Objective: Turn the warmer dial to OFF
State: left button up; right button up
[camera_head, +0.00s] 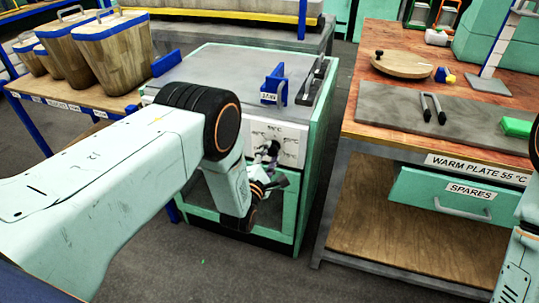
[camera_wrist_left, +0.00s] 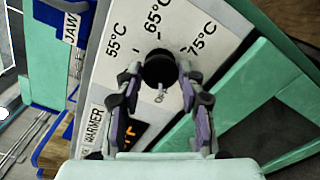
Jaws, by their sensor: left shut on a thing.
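The warmer dial (camera_wrist_left: 159,69) is a round black knob on a white panel (camera_wrist_left: 112,78) marked OFF, 55°C, 65°C and 75°C, with a WARMER label beside it. My left gripper (camera_wrist_left: 160,74) has its two fingers on either side of the knob, shut on it. A small pale mark shows on the knob's side towards OFF, but the exact pointer setting is hard to tell. In the head view my left gripper (camera_head: 266,168) is at the front panel (camera_head: 288,140) of the green warmer cabinet (camera_head: 312,140) and largely covers the dial. My right gripper is out of view.
A blue holder labelled JAWS (camera_head: 273,88) stands on the cabinet top. To the right, a wooden bench (camera_head: 390,75) carries a grey warm plate (camera_head: 440,112). To the left, a table (camera_head: 85,112) holds several wooden vessels. Floor shows between cabinet and bench.

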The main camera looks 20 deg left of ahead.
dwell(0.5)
pick_arm(q)
jog(key=o, duration=1.2)
jog(key=shift+c, duration=0.2)
jog(key=shift+s, duration=0.1)
jog(key=s, duration=1.2)
jog(key=shift+a, duration=0.2)
